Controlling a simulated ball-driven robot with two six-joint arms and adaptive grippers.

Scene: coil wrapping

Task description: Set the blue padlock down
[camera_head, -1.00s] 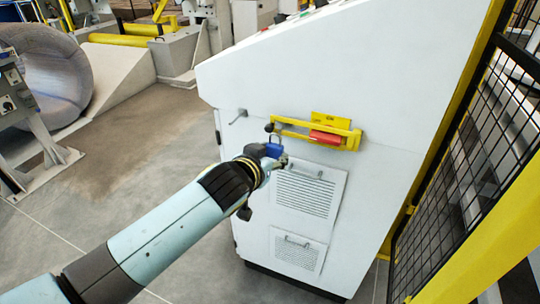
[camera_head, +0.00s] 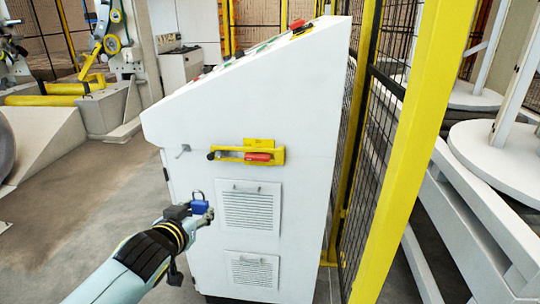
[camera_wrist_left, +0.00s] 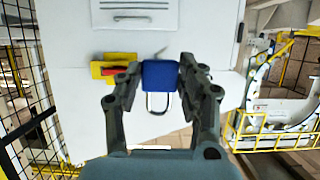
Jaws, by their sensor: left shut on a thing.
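The blue padlock (camera_head: 199,207) is held in my left gripper (camera_head: 190,212), in front of the white cabinet's side, below and left of the yellow bracket. In the left wrist view the padlock's blue body (camera_wrist_left: 160,76) is clamped between the two fingers of my left gripper (camera_wrist_left: 160,80). Its metal shackle points toward the bottom of that picture. In the head view the shackle stands up above the body. I cannot tell whether the shackle is closed. My right gripper is not in view.
The white cabinet (camera_head: 210,130) has a yellow bracket (camera_head: 278,155) with a red handle (camera_head: 257,157), a small hook (camera_head: 183,150) and louvred vents (camera_head: 250,208). A yellow-framed mesh fence (camera_head: 372,150) stands to its right. Open floor (camera_head: 100,200) lies to the left.

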